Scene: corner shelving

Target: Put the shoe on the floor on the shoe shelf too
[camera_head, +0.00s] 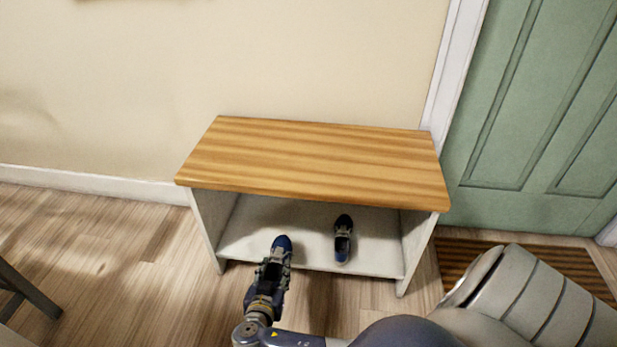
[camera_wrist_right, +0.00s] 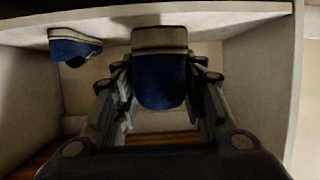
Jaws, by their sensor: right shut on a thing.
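The shoe shelf is a low white unit with a wooden top (camera_head: 315,158) and a white lower board (camera_head: 375,262). One blue and grey shoe (camera_head: 343,238) stands on the lower board, right of centre; it also shows at the upper left of the right wrist view (camera_wrist_right: 75,45), which looks upside down. My right gripper (camera_head: 273,266) is shut on a second blue shoe (camera_head: 282,243), at the open front of the lower board. Its blue end and pale sole show between the fingers in the right wrist view (camera_wrist_right: 160,80). I cannot tell whether it touches the board. My left gripper is not in view.
The shelf's side panels (camera_head: 415,240) bound the opening at left and right. Bare board lies between the two shoes and to either side. A brown striped mat (camera_head: 455,265) lies right of the shelf, before a green door (camera_head: 545,130). Dark furniture legs (camera_head: 25,290) stand at the left.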

